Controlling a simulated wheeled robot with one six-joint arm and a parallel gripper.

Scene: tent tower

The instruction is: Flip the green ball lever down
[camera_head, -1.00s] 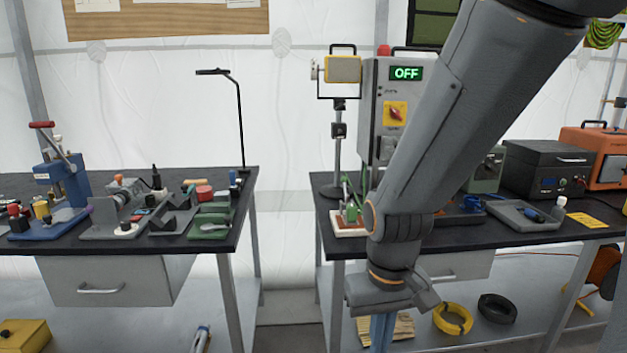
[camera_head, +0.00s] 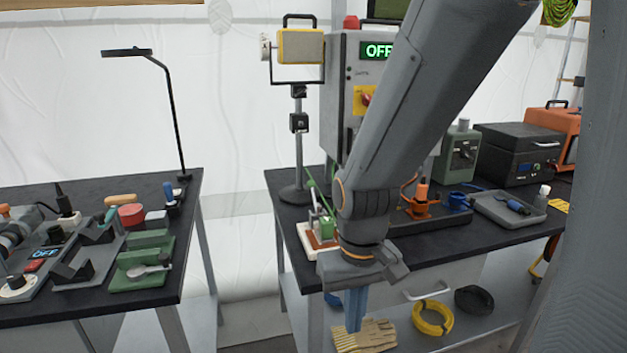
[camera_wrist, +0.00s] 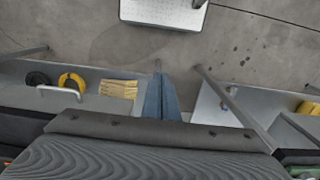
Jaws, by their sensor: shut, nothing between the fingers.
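I cannot make out a green ball on a lever for certain. A small fixture with a green block (camera_head: 327,228) stands on a red-and-white base (camera_head: 313,240) at the front left of the right bench. A thin green rod (camera_head: 318,194) leans up beside it. My arm hides what lies just right of this fixture. My gripper (camera_head: 354,326) has blue fingers pointing down, shut and empty, in front of the right bench and below its top. In the wrist view my gripper (camera_wrist: 159,80) hangs over the floor and lower shelf, with the fingers together.
The right bench (camera_head: 290,232) carries a grey control box (camera_head: 338,95) reading OFF, a lamp on a stand (camera_head: 298,160), a grey tray (camera_head: 495,207) and a black case (camera_head: 515,150). Its lower shelf holds a yellow ring (camera_head: 432,318). The left bench (camera_head: 150,305) is crowded; a gap separates the benches.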

